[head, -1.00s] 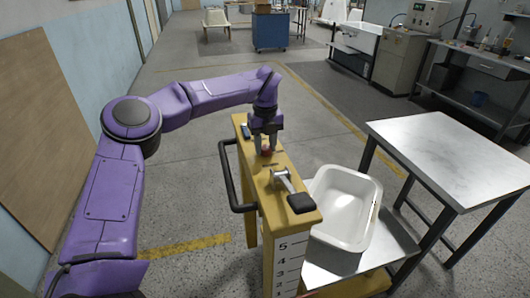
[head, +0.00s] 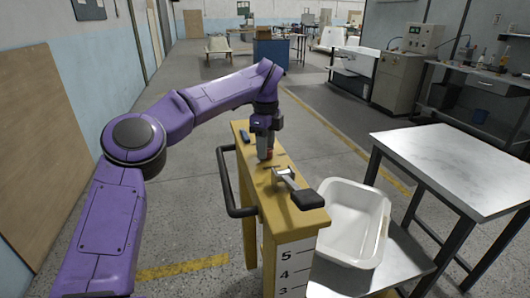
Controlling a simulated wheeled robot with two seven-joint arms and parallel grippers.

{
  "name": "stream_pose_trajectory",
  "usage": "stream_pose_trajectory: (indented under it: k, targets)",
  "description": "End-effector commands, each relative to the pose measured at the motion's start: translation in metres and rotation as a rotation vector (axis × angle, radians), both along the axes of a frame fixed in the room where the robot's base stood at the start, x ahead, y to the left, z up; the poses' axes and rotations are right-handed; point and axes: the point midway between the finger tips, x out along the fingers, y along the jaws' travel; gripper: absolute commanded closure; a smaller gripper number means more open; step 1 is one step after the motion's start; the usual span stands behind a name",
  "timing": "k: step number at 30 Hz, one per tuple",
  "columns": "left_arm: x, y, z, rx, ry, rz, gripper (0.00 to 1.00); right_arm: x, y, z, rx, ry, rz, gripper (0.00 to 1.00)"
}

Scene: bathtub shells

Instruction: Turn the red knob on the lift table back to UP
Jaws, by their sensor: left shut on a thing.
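The yellow lift table column (head: 292,220) stands at the middle of the head view, with a numbered scale on its front. The red knob (head: 268,154) is on its top panel, mostly covered by my left gripper (head: 265,150). My left gripper points down from above and is shut on the knob. Which mark the knob points to cannot be read. My right gripper is not in view.
A metal lever with a black grip (head: 307,199) sits on the column top, close in front of the knob. A black handle (head: 228,185) sticks out at left. A white tub shell (head: 352,250) lies on the platform at right, beside a steel-topped table (head: 455,155).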

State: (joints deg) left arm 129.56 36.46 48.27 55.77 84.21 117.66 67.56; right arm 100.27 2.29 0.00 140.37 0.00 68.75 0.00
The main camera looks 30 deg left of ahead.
Motion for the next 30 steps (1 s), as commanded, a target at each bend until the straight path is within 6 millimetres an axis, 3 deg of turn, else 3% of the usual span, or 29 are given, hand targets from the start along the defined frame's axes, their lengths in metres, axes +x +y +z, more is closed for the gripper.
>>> stream_pose_trajectory:
  k: [21, 22, 24, 30]
  targets:
    - [0.0005, 0.0003, 0.0029, 0.000, -0.006, 0.071, 0.93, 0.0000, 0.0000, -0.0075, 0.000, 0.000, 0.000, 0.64]
    - [0.0005, 0.0003, 0.0029, 0.000, -0.007, 0.071, 0.56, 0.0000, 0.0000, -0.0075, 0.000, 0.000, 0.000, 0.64]
    - [0.0004, 0.0004, 0.0027, 0.000, -0.006, 0.071, 0.37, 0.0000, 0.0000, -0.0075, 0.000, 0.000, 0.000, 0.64]
    - [-0.0001, 0.0006, 0.0015, 0.000, -0.003, 0.071, 0.37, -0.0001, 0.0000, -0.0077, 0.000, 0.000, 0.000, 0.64]
